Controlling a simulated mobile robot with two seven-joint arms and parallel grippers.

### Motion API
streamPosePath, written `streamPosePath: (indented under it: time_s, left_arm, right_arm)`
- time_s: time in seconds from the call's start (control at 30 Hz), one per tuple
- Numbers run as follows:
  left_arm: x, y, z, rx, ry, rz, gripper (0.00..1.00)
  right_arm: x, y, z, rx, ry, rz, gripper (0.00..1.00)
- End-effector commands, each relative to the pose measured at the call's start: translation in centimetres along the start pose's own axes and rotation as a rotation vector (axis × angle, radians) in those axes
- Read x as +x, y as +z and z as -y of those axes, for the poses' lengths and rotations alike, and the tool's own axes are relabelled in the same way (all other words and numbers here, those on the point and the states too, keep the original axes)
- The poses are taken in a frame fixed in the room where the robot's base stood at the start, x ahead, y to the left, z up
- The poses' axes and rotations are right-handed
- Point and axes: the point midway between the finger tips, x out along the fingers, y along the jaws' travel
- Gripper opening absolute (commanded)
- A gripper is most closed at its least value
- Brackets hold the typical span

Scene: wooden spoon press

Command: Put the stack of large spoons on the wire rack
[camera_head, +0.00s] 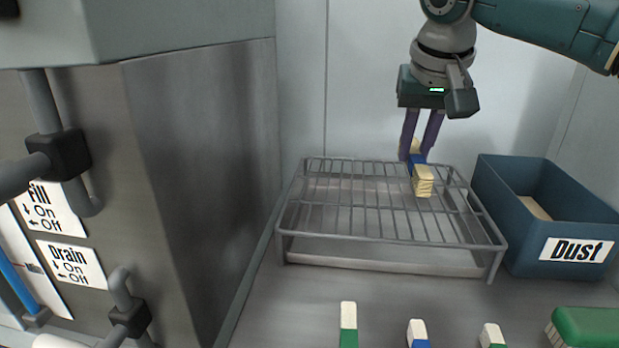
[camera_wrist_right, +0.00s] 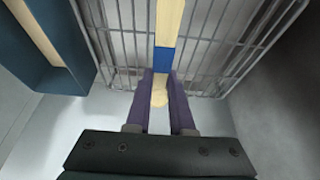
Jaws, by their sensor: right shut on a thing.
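A pale wooden stack with a blue band (camera_head: 424,182), apparently the stack of large spoons, is at the back right part of the wire rack (camera_head: 330,238). The stack lies front to back, on or just above the bars; contact with the bars is not clear. My left gripper is not in view.
In front are a green-banded piece (camera_head: 348,315), two more banded pieces and a green block (camera_head: 588,326). A metal machine with Fill and Drain labels (camera_head: 70,262) is at left. The rack's left side is clear.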

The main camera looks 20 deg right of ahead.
Motion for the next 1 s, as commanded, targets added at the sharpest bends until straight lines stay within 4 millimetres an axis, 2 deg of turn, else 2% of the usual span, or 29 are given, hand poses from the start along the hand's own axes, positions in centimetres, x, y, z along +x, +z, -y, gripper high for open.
streamPosePath:
  time_s: [0.03,0.27,0.5,0.9,0.93,1.0]
  left_arm:
    - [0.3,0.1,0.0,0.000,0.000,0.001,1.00]
    - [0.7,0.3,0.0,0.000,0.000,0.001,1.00]
    - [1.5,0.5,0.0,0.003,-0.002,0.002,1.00]
    - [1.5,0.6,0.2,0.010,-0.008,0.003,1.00]
    - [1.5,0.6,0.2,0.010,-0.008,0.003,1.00]
    - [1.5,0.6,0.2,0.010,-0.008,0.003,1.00]
  right_arm:
    - [1.1,0.5,0.0,0.001,0.002,0.002,0.00]
    - [3.2,1.4,0.0,0.001,0.001,0.001,0.00]
    - [6.4,2.7,0.0,0.001,0.000,0.000,0.00]
    - [6.8,2.9,0.0,0.001,0.000,0.000,0.00]
    - [6.8,2.8,0.0,0.001,0.000,-0.001,0.23]
    - [6.8,2.8,0.0,0.001,0.000,-0.001,0.31]
